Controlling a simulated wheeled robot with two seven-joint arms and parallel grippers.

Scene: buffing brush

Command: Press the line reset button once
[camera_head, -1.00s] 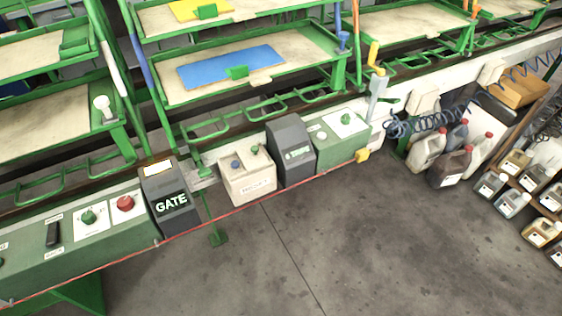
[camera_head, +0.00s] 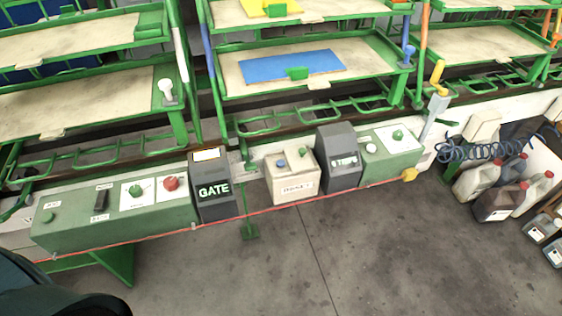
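A long green control box (camera_head: 75,231) on the left carries a green button (camera_head: 135,190) on a white plate, a red button (camera_head: 170,184), a black switch (camera_head: 101,201) and a small green button (camera_head: 47,216). A cream box (camera_head: 293,187) in the middle has a blue button (camera_head: 281,164) and a green button (camera_head: 304,152); its front label is too blurred to read surely. A green box (camera_head: 393,164) on the right has a green button (camera_head: 397,135) and a white button (camera_head: 371,148). I cannot tell which is the line reset button. Neither gripper shows.
A dark GATE box (camera_head: 215,188) and a dark grey box (camera_head: 338,158) stand between the button boxes. A red cord (camera_head: 270,211) runs along their front. Green-framed trays rise behind. Jugs (camera_head: 500,203) stand at right. The grey floor (camera_head: 390,260) in front is open.

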